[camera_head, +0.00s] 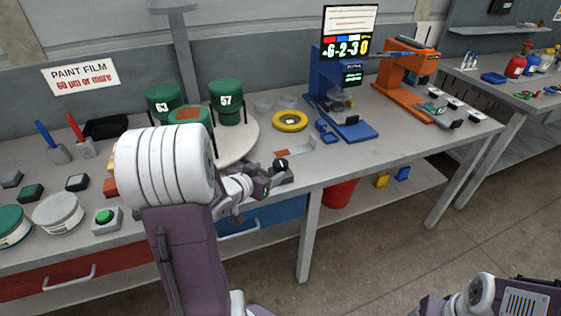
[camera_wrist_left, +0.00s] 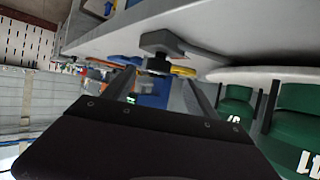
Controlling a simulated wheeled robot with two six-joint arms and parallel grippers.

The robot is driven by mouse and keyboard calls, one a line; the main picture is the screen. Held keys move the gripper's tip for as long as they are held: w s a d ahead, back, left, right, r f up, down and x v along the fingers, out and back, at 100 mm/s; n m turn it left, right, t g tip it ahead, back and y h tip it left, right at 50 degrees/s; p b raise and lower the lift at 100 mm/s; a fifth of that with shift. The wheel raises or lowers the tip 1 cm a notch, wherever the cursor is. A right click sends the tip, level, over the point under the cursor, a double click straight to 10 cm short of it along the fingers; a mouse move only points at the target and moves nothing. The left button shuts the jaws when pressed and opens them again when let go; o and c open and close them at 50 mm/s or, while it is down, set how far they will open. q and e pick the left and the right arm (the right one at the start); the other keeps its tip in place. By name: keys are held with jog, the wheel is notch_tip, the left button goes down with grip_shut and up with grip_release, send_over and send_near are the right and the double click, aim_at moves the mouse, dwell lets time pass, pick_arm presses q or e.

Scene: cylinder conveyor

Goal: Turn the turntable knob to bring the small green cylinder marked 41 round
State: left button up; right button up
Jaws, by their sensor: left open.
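The turntable (camera_head: 240,143) is a white disc on the bench, partly hidden by my left arm. The black knob (camera_head: 281,163) sits on a grey block at the bench's front edge. My left gripper (camera_head: 262,187) is open just left of the knob. In the left wrist view the knob (camera_wrist_left: 158,63) shows between the spread fingers (camera_wrist_left: 158,92), apparently apart from them.
A yellow ring (camera_head: 290,121) and a blue stand (camera_head: 345,119) are to the right, then an orange stand (camera_head: 405,80). A red bin (camera_head: 340,192) is under the bench. Part of my right arm shows lower right.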

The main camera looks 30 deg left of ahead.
aim_at(280, 163)
pick_arm(q)
jog(key=x, duration=0.2)
jog(key=b+x, duration=0.1)
jog(key=x, duration=0.2)
jog(key=r+x, duration=0.1)
jog(key=x, duration=0.2)
jog(key=shift+w+d, duration=0.1)
jog(key=shift+w, duration=0.05)
jog(key=shift+w+f+t, duration=0.1)
jog(key=shift+w+t, duration=0.2)
jog(key=shift+w, duration=0.1)
